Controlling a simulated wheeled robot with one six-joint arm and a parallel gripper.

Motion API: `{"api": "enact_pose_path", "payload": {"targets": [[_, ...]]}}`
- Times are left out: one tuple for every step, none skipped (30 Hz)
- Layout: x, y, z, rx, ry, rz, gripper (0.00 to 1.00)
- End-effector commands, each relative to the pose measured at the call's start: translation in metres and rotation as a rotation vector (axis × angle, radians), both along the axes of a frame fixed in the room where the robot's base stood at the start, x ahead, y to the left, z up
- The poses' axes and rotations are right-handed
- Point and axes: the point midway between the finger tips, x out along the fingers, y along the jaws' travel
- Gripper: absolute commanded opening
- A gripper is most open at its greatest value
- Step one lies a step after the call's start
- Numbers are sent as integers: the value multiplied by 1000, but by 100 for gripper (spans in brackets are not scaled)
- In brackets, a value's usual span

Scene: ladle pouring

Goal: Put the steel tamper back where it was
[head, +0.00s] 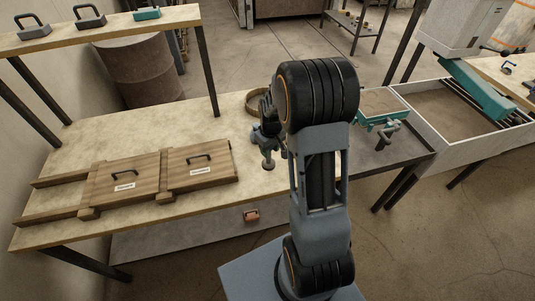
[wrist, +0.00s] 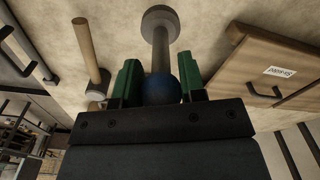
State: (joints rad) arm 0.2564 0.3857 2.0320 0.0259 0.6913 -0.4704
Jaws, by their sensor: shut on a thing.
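The steel tamper (wrist: 160,45) shows in the wrist view as a grey rod with a round flat foot at the far end and a blue ball at the near end. My gripper (wrist: 160,88) has its green fingers on either side of the blue ball and is shut on it. The foot appears over the pale bench top; I cannot tell whether it touches. In the head view my gripper (head: 268,135) is over the front part of the bench, right of the wooden boxes, and my arm partly hides it.
A wooden-handled tool (wrist: 86,50) is close beside the tamper in the wrist view. Two lidded wooden boxes (head: 125,180) (head: 200,166) lie on the bench (head: 150,125). A round ring (head: 257,103) lies behind my gripper. A sand-filled teal tray (head: 383,102) stands right of my arm.

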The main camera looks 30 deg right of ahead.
Motion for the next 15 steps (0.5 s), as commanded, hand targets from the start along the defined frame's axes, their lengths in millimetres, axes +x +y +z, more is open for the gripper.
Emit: {"api": "enact_pose_path", "payload": {"targets": [[2,1,-1,-1,-2,0,13],[2,1,-2,-1,-2,0,13],[3,2,-3,-1,-2,-1,13],[4,2,-4,-1,-1,0,13],[5,4,-6,0,0,0,13],[7,6,-10,0,0,1,13],[7,6,-14,0,1,1,13],[7,6,-19,1,1,0,13],[6,5,-24,1,1,-1,13],[6,5,-28,0,1,-1,13],[6,5,-31,0,1,-1,13],[6,5,-34,0,0,-1,13],[6,5,-36,0,-1,-1,13],[6,5,-38,-1,-1,-1,13],[6,5,-39,-1,-1,-2,13]]}}
